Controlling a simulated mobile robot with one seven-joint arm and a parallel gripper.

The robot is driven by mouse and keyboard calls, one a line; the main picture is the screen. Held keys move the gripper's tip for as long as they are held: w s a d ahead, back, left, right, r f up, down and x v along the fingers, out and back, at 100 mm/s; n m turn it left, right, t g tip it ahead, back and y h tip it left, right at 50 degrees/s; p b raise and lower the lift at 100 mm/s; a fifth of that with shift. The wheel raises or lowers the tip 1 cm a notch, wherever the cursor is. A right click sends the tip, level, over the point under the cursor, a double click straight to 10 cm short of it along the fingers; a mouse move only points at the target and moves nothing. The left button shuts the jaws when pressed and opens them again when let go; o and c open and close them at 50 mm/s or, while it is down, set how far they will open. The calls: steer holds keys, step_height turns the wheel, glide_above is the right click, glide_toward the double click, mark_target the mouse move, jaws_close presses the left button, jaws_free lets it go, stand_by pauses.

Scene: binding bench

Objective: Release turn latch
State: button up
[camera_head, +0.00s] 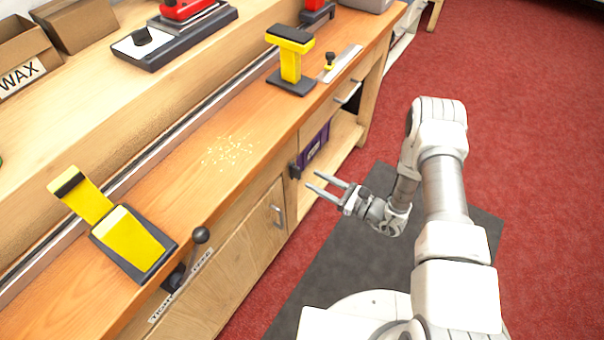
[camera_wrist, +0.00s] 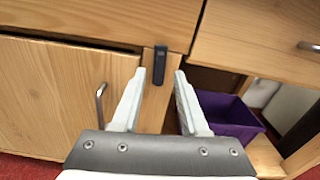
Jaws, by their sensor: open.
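A small dark turn latch (camera_wrist: 160,65) is on the wooden post between the cabinet door and the open shelf bay. It stands upright in the wrist view, its long side vertical. In the head view the latch (camera_head: 295,171) shows as a small dark block on the bench front. My gripper (camera_head: 313,180) is open and empty, pointing at the bench front just short of the latch. In the wrist view the latch appears between the fingertips of my gripper (camera_wrist: 160,74). I cannot tell whether either finger touches it.
The cabinet door (camera_wrist: 55,95) with its metal handle (camera_wrist: 100,104) is left of the post. A purple bin (camera_wrist: 228,115) sits in the open bay on the right. A lever with a black knob (camera_head: 201,235) sticks out farther left. Red floor is clear to the right.

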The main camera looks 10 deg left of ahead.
mark_target(299, 172)
steer(key=x, duration=0.5)
steer(key=shift+w+a+b, duration=0.15)
steer(key=shift+a+b, duration=0.15)
jaws_close()
